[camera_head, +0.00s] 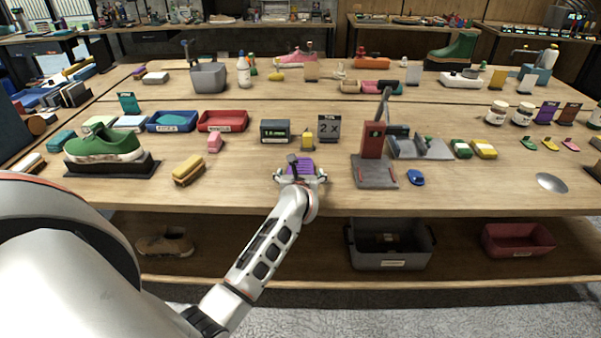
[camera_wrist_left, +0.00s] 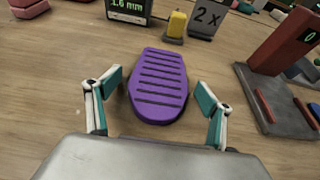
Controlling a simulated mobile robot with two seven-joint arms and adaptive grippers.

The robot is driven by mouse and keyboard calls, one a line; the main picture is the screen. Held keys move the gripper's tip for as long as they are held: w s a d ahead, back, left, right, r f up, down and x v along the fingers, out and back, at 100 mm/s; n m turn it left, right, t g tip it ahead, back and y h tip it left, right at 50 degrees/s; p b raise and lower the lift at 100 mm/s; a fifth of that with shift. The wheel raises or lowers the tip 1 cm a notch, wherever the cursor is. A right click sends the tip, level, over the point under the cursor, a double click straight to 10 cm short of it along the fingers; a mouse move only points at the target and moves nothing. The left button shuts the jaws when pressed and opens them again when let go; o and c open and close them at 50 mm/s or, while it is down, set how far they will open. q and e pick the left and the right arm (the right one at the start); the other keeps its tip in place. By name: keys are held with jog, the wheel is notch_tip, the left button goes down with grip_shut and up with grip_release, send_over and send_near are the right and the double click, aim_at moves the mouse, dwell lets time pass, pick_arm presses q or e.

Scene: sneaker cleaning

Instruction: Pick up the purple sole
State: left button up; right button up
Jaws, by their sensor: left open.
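The purple sole (camera_head: 300,166) lies flat on the wooden table near its front edge. In the left wrist view the ridged purple sole (camera_wrist_left: 158,84) points away from me, with its near end between my fingers. My left gripper (camera_head: 300,178) is open, and its teal-padded fingers (camera_wrist_left: 157,100) stand on either side of the sole, with a gap on each side. In the head view the gripper and wrist cover the near part of the sole. My right gripper is not in view.
Behind the sole stand a small display box (camera_head: 275,131), a yellow block (camera_head: 308,140) and a "2 X" sign (camera_head: 329,128). A red-and-grey press (camera_head: 373,140) stands to the right. A yellow-brown brush (camera_head: 188,170) and a green sneaker (camera_head: 104,144) are to the left.

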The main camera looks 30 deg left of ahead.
pick_arm(q)
jog(key=c, duration=1.3)
notch_tip(320, 180, up, 20)
jog(key=p, duration=0.2)
jog(key=s+d+r+m+t+h, duration=0.1)
jog(key=s+d+r+m+h, duration=0.25)
jog(key=s+d, duration=0.45)
jog(key=s+d+r+m+t+h, duration=0.1)
jog(key=s+d+r+m+h, duration=0.3)
jog(key=d, duration=0.6)
jog(key=w+a+f+n+y, duration=0.2)
jog(key=w+a, duration=0.2)
jog(key=a, duration=0.2)
jog(key=w+a+f+n+g+y, duration=0.1)
jog(key=w+a+f+n+y, duration=0.2)
jog(key=a, duration=0.3)
jog(key=w+a+f+n+y, duration=0.2)
jog(key=w+a, duration=0.3)
jog(key=a, duration=0.1)
jog(key=shift+f+n+g+y, duration=0.25)
jog(key=shift+n+g+y, duration=0.1)
jog(key=shift+g, duration=0.05)
